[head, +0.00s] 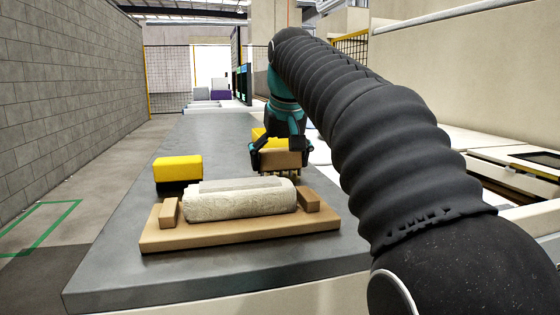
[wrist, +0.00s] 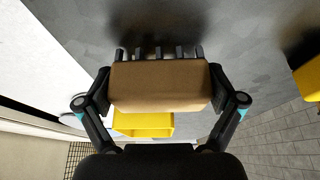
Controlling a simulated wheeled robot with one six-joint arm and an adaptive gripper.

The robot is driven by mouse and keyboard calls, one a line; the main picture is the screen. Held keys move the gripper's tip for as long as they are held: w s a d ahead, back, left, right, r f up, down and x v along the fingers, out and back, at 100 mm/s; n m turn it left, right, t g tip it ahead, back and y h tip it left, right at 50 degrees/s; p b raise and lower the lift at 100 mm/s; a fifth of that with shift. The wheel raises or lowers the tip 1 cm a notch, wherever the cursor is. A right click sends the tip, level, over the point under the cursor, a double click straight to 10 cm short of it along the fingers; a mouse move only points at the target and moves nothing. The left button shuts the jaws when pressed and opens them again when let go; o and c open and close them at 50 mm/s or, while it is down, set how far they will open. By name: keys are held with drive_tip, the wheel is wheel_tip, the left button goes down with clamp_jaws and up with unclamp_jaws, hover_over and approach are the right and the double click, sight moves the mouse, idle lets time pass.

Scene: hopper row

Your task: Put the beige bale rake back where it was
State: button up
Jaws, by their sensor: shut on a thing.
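The beige bale rake (head: 280,160) is a tan block with a row of dark tines on its underside. My gripper (head: 281,151) is shut on it, with one finger at each end of the block. In the wrist view the rake (wrist: 160,87) lies level between the fingers, its tines pointing to the top of the picture over the grey table (wrist: 250,40). In the head view it is just behind the right end of the pale bale (head: 240,202). I cannot tell whether the tines touch the table.
The bale lies on a tan tray (head: 240,239) with raised end blocks. A yellow block with a dark underside (head: 177,168) stands behind the tray at left. Another yellow thing, open-looking in the wrist view (wrist: 143,124), is behind my gripper. The table's left side is clear.

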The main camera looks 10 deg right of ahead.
drive_tip(key=shift+f, duration=0.15)
drive_tip(key=o, duration=0.9)
drive_tip(key=v, duration=0.9)
drive_tip(key=s+v, duration=0.1)
drive_tip(key=v, duration=0.3)
drive_tip(key=shift+s+d, duration=0.1)
drive_tip(key=shift+s, duration=0.05)
